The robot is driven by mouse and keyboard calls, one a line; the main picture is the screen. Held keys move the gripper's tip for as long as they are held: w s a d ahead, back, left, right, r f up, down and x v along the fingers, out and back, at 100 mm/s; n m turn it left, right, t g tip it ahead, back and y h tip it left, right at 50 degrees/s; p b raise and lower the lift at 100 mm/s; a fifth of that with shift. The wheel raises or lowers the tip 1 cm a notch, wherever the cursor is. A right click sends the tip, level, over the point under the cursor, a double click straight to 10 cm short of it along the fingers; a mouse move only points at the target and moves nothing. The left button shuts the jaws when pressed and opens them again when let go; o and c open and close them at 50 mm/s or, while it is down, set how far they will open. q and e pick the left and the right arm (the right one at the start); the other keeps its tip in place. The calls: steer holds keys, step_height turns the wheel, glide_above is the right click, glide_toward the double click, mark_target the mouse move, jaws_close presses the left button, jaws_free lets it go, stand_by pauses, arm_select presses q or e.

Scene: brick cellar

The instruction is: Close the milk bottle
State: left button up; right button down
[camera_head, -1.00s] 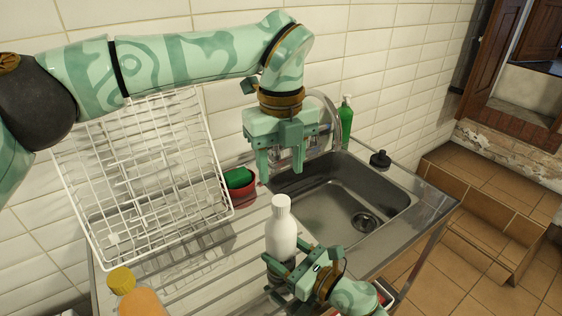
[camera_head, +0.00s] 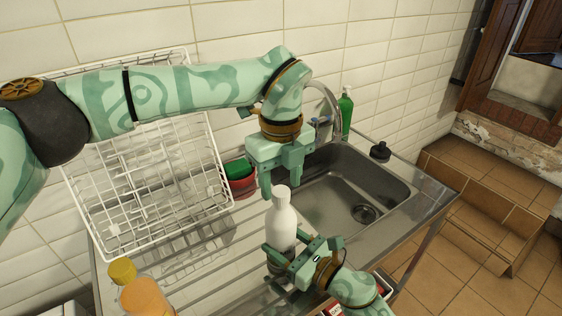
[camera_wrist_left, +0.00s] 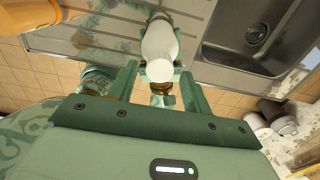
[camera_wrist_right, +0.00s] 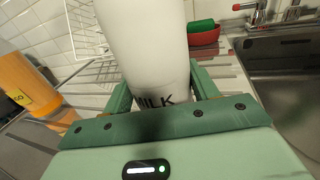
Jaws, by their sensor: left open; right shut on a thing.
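The white milk bottle (camera_head: 281,226) stands upright on the ribbed metal drainboard. A white cap (camera_head: 281,193) sits on its neck; I cannot tell how tight it is. My right gripper (camera_head: 280,266) is shut around the bottle's lower body from the front right. In the right wrist view the bottle (camera_wrist_right: 148,45) rises between the fingers, with "MILK" lettering partly hidden. My left gripper (camera_head: 279,180) is open, pointing down just above the cap. In the left wrist view the cap (camera_wrist_left: 160,70) shows between the open fingers, with no clear contact.
A white wire dish rack (camera_head: 150,190) leans behind on the left. An orange bottle with a yellow cap (camera_head: 142,292) stands front left. A red bowl with a green sponge (camera_head: 241,184) is behind the bottle. The sink (camera_head: 340,195) lies to the right, with a green bottle (camera_head: 346,112) behind.

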arm_select(q)
steer(key=shift+f, duration=1.05)
steer(key=c, duration=1)
steer(key=m, duration=0.9)
steer(key=shift+m, duration=0.3)
steer(key=m, duration=0.5)
steer(key=shift+m, duration=0.4)
steer(key=m, duration=0.3)
steer(key=o, duration=1.2)
steer(key=shift+c, duration=0.2)
